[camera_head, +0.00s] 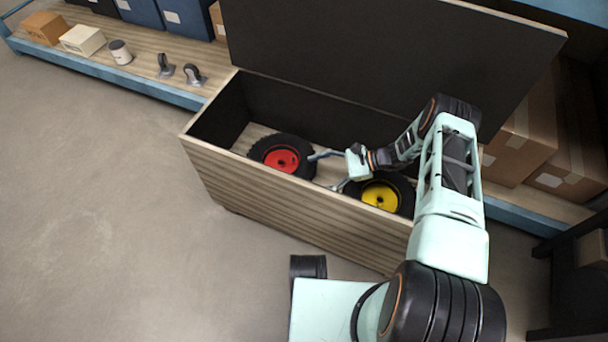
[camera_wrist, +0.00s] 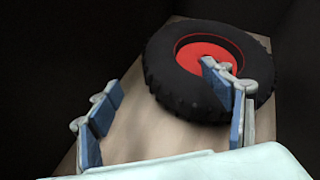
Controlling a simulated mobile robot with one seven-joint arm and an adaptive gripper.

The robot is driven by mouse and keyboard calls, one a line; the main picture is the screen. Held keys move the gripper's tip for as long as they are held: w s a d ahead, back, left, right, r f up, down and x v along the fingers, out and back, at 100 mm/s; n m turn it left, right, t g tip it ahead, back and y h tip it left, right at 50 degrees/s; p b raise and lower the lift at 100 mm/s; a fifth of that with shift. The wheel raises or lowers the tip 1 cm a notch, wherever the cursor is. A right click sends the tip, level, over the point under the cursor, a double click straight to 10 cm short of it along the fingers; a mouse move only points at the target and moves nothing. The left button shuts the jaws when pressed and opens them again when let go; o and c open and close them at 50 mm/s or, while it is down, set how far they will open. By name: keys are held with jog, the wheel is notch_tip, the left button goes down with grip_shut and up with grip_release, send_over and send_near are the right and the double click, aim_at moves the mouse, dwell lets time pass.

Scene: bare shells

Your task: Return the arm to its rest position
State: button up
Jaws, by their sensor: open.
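My arm reaches over the front wall of an open wooden chest (camera_head: 290,205), and my gripper (camera_head: 330,172) is inside it, open. A wheel with a red hub (camera_head: 281,160) lies in the left part of the chest, left of my gripper. A wheel with a yellow hub (camera_head: 381,196) lies to the right, partly hidden by my arm and gripper. In the wrist view the red-hub wheel (camera_wrist: 205,70) lies beyond the fingers, and the right finger overlaps its edge. Nothing shows between the fingers (camera_wrist: 170,105); I cannot tell whether the right finger touches the tyre.
The raised dark lid (camera_head: 390,60) stands behind the chest. A low shelf (camera_head: 150,78) at the left holds small boxes, a can and casters. Cardboard boxes (camera_head: 525,135) stand at the right. The floor (camera_head: 100,220) at the left is clear.

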jog(key=shift+d+r, duration=0.2)
jog(key=shift+d, duration=0.2)
